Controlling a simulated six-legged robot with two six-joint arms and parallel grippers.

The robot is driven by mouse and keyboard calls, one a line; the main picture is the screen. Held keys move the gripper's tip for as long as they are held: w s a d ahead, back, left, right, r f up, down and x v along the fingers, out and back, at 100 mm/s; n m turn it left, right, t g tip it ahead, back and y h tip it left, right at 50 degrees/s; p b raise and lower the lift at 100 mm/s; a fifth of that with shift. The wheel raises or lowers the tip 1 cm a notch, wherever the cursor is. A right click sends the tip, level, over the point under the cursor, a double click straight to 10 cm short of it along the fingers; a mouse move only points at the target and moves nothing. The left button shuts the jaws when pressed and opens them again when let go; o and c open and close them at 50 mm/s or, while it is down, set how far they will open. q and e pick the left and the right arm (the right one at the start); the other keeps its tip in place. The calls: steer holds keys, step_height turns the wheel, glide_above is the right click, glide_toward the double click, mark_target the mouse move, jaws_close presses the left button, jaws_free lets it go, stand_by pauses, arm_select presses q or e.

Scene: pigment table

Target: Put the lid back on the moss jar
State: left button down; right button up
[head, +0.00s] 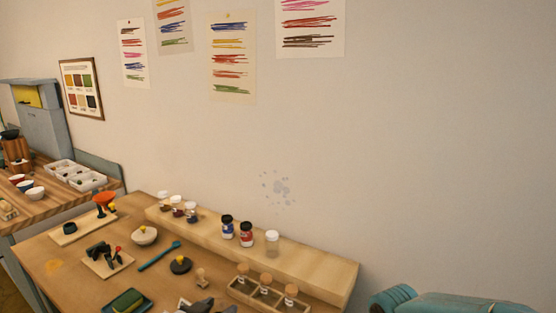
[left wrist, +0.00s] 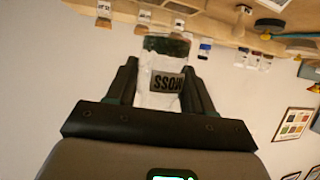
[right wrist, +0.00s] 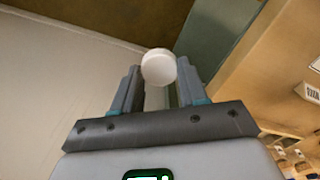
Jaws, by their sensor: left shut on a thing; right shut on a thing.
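The clear moss jar (left wrist: 165,62) is between the fingers of my left gripper (left wrist: 160,68) in the left wrist view. Its black-on-pale MOSS label reads upside down there, and dark green stuff shows at the jar's far end. The near end is hidden behind my gripper. My right gripper (right wrist: 158,70) is shut on a round white lid (right wrist: 158,66) in the right wrist view. I cannot make out the right gripper or the lid in the head view.
A wooden riser (head: 310,263) along the wall bears several lidded jars, with a blue jar (head: 227,226) and a red jar (head: 246,234) among them. A rack of corked jars (head: 266,288) stands in front. A bowl (head: 144,236), a teal tool (head: 158,256) and trays crowd the table.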

arm_select(q)
steer(key=f, duration=0.1)
steer(key=s+f+n+y, duration=0.1)
steer(key=f, duration=0.1)
steer(key=shift+s+d+y, duration=0.25)
steer(key=shift+y, duration=0.05)
steer(key=s+a+f+n+t+y, duration=0.1)
steer(key=a+f+n+y, duration=0.1)
steer(key=a, duration=0.4)
steer(key=shift+s+a+n+y, duration=0.2)
steer(key=shift+a+n+y, duration=0.15)
steer(key=shift+n+y, duration=0.15)
steer(key=s+d+f+m+g+h, duration=0.1)
steer(key=d+m+g+h, duration=0.1)
steer(key=d+m+h, duration=0.2)
steer(key=s+d+f+m+g+h, duration=0.2)
steer(key=d+m+g+h, duration=0.1)
steer(key=d, duration=0.4)
steer(key=s+d+f+m+g+h, duration=0.1)
steer(key=s+d+m+g+h, duration=0.1)
steer(key=d+m+h, duration=0.2)
steer(key=shift+s+d+f+m+h, duration=0.1)
steer(key=shift+d+f+m+h, duration=0.2)
steer(key=shift+d, duration=0.35)
steer(key=shift+d+r+m+h, duration=0.1)
steer(key=shift+d+m, duration=0.3)
steer(key=shift+d, duration=0.35)
